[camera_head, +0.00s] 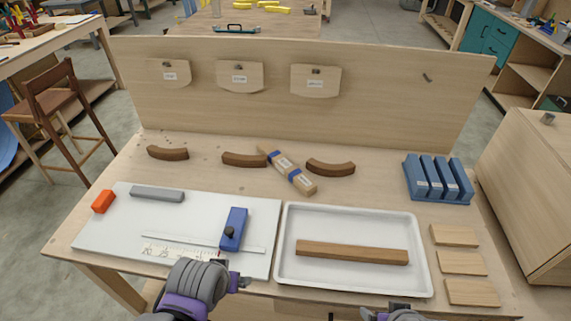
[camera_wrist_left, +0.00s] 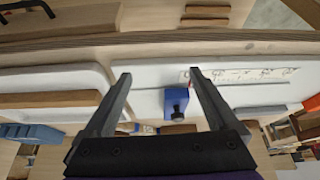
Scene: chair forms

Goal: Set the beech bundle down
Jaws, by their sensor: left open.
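The beech bundle (camera_head: 287,170), pale strips with two blue bands, lies slantwise on the tabletop behind the white tray. It lies between two dark curved pieces (camera_head: 243,160) (camera_head: 331,167); I cannot tell whether it touches them. My left gripper (camera_head: 240,283) is at the table's front edge, well short of the bundle. In the left wrist view its two fingers (camera_wrist_left: 160,76) are spread apart with nothing held between them. Only a small part of my right gripper (camera_head: 390,313) shows at the bottom edge, with its jaws hidden.
A white tray (camera_head: 284,266) holds a brown bar (camera_head: 352,252). A white board (camera_head: 115,235) carries a blue block (camera_head: 233,229), a grey bar, an orange block and a ruler. A blue rack (camera_head: 437,178) and pale wood pieces (camera_head: 460,263) are at right. An upright panel (camera_head: 390,90) closes the back.

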